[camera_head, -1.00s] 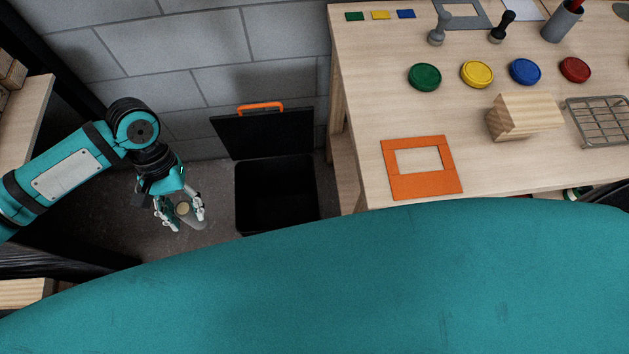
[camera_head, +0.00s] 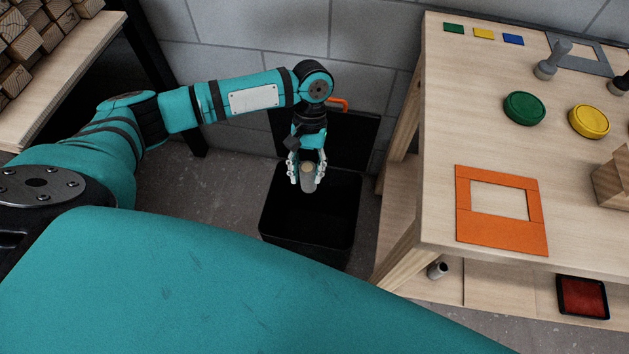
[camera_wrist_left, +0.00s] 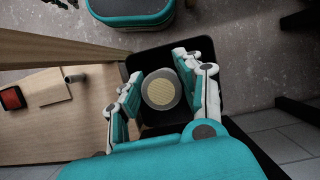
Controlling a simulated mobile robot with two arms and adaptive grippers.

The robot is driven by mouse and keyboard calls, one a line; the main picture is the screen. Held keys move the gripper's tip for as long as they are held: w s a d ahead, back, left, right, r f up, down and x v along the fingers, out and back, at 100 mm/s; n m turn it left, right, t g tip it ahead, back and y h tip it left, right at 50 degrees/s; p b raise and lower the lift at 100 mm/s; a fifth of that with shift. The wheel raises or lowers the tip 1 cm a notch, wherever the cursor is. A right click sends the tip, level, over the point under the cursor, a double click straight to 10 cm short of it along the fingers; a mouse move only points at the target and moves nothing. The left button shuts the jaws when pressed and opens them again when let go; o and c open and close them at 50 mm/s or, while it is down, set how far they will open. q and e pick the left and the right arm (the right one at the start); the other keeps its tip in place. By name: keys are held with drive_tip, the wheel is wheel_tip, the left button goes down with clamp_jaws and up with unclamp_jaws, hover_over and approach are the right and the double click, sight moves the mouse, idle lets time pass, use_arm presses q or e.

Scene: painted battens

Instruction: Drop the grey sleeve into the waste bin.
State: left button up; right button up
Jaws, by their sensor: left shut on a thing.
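The grey sleeve (camera_head: 309,183) is a short upright cylinder with a yellowish patterned top. It is held between the fingers of my left gripper (camera_head: 307,176), which is shut on it. Gripper and sleeve appear over the open mouth of the black waste bin (camera_head: 301,252) in the head view. In the left wrist view the sleeve (camera_wrist_left: 162,90) shows end-on between the fingers, with the dark bin (camera_wrist_left: 212,103) behind it. The bin's lid (camera_head: 350,138) stands open against the wall, with an orange handle. My right gripper is not in view.
The wooden workbench (camera_head: 400,248) stands close right of the bin, with an orange frame (camera_head: 460,215) and coloured discs on top. Its lower shelf holds a small grey cylinder (camera_head: 437,270) and a red pad (camera_head: 583,297). A shelf with wooden blocks (camera_head: 22,75) is at left.

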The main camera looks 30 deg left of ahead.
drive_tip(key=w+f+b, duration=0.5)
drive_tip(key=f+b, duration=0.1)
drive_tip(key=b, duration=0.4)
use_arm(q)
drive_tip(key=w+a+f+n+b, duration=0.1)
drive_tip(key=f+b, duration=0.3)
drive_tip(key=f, duration=0.6)
drive_tip(key=w+a+f+n+h+b, duration=0.1)
drive_tip(key=w+f+b, duration=0.2)
drive_tip(key=f, duration=0.7)
drive_tip(key=shift+n+b, duration=0.4)
drive_tip(key=shift+b, duration=0.65)
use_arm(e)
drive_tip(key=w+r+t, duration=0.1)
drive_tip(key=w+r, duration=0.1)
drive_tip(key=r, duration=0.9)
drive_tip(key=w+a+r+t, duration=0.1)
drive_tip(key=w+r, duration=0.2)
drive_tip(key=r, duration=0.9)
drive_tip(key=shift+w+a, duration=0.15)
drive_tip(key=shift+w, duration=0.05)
use_arm(q)
drive_tip(key=shift+a+f, duration=0.1)
drive_tip(key=o, duration=1.2)
drive_tip(key=shift+o, duration=0.2)
